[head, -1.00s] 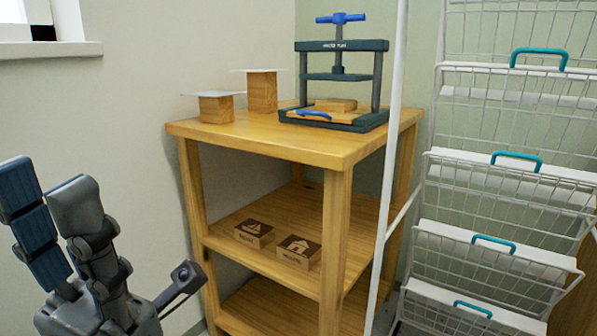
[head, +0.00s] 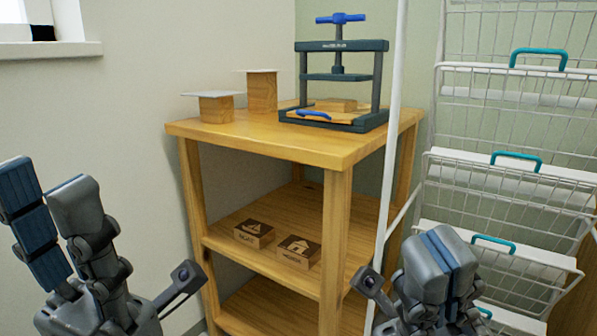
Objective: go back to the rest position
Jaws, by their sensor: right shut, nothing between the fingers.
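My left gripper (head: 46,180) is at the left edge, its fingers pointing up with a gap between them. It is open and empty. My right gripper (head: 447,250) is at the bottom right, its fingers pointing up and closed together with nothing between them. It appears in front of the lower part of the wire rack and touches nothing that I can see. Both grippers are apart from the wooden shelf unit (head: 260,142).
A dark press (head: 341,46) with a blue handle and two wooden blocks (head: 216,109) (head: 262,93) with thin sheets on top stand on the unit. Two printed blocks (head: 254,233) (head: 299,252) sit on its middle shelf. A white wire rack (head: 505,186) with teal handles stands at right.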

